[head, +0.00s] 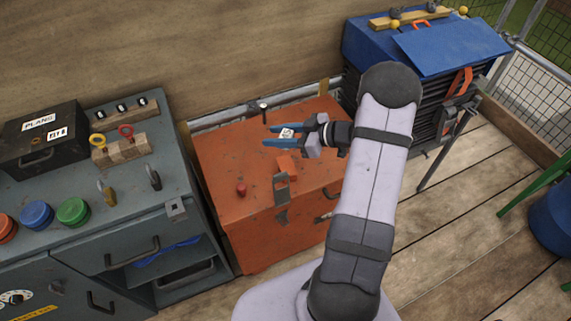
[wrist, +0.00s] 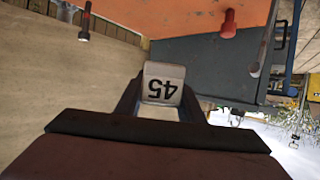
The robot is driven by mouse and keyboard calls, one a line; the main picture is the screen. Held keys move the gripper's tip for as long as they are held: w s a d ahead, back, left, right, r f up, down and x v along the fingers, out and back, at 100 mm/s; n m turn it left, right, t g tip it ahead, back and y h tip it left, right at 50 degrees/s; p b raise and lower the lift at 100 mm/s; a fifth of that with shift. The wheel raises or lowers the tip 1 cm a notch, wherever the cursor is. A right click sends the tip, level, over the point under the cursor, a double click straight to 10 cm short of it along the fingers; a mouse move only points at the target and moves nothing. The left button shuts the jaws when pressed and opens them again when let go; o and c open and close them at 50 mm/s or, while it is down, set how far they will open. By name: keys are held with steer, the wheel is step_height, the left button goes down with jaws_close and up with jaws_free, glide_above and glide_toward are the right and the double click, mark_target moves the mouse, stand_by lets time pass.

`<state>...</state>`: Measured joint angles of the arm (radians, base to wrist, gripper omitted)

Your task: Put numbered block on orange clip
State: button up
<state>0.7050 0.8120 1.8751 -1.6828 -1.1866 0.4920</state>
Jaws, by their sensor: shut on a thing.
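The numbered block (wrist: 163,84) is white and reads 45, upside down in the wrist view. My gripper (head: 284,135) has blue fingers and is shut on it; the block also shows between the fingertips in the head view (head: 287,132). It is held in the air above the orange chest. A small orange piece (head: 287,164) that may be the orange clip sits on the chest lid near its front edge, just below my gripper in the picture. I cannot make out the clip in the wrist view.
The orange chest (head: 235,150) has a red knob (head: 241,189) and an upright dark peg (head: 263,108). A grey cabinet (head: 75,180) with coloured knobs stands left. A blue toolbox (head: 375,45) stands back right, with an orange strap (head: 459,81) on its front.

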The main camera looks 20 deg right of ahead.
steer(key=shift+f, duration=4.95)
steer(key=shift+f, duration=0.2)
steer(key=o, duration=1)
steer(key=shift+r, duration=0.1)
steer(key=shift+r, duration=0.15)
steer(key=b+v, duration=0.1)
steer(key=v, duration=1.1)
